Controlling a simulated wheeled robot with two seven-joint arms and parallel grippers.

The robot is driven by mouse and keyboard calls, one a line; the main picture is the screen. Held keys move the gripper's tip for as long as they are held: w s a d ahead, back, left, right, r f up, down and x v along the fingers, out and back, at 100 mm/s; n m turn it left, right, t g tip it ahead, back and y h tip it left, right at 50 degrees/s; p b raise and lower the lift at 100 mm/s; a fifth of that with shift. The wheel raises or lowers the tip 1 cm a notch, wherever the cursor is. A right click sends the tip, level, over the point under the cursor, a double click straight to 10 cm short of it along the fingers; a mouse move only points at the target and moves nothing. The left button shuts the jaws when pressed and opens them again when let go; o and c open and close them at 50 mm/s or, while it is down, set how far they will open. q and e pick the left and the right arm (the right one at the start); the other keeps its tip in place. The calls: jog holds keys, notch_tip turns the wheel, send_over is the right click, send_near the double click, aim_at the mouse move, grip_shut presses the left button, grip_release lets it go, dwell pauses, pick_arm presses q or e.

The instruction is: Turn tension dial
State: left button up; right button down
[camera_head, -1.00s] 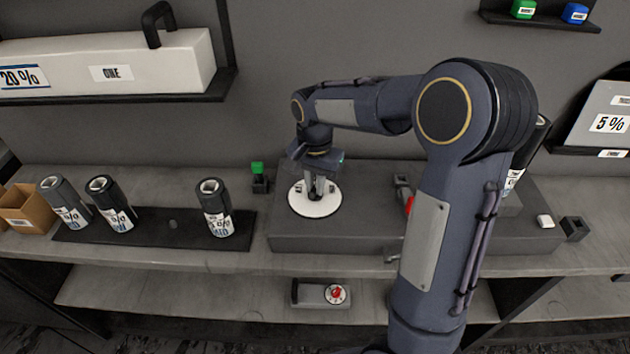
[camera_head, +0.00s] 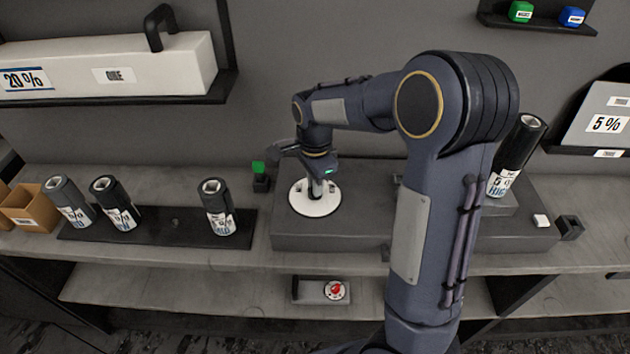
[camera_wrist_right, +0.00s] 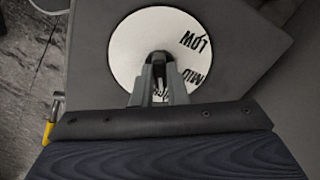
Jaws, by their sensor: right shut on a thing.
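The tension dial is a white disc (camera_head: 303,203) on top of the grey machine box (camera_head: 350,228) on the bench. In the right wrist view the dial (camera_wrist_right: 130,55) shows black lettering, with "LOW" at the upper right and other words partly hidden by the fingers. My right gripper (camera_head: 316,192) points down over the dial's middle. In the wrist view its fingers (camera_wrist_right: 158,75) are shut on the dark knob at the dial's centre. The fingers hide most of the knob. My left gripper is not in view.
Several film rolls (camera_head: 217,207) stand on a dark tray (camera_head: 170,240) at the left. Another roll (camera_head: 516,155) leans on the box behind my right arm. A green-topped switch (camera_head: 259,172) stands left of the dial. A red-knobbed device (camera_head: 334,290) sits on the lower shelf.

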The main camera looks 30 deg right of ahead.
dwell(0.5)
jog(key=c, duration=1.4)
grip_release()
jog(key=shift+c, duration=0.2)
notch_tip(320, 180, up, 8)
jog(key=shift+f, duration=0.1)
jog(key=s+a+n+t+y, duration=0.2)
jog(key=s+a+n, duration=0.1)
jog(key=s+n, duration=0.5)
jog(key=s+a+n+t+y, duration=0.1)
jog(key=s+a+n+t, duration=0.2)
jog(key=s+n, duration=0.5)
jog(key=s+a, duration=0.1)
jog(key=s, duration=0.5)
jog(key=shift+a+f+n+t+y, duration=0.2)
jog(key=shift+n+t+y, duration=0.1)
jog(key=shift+y, duration=0.1)
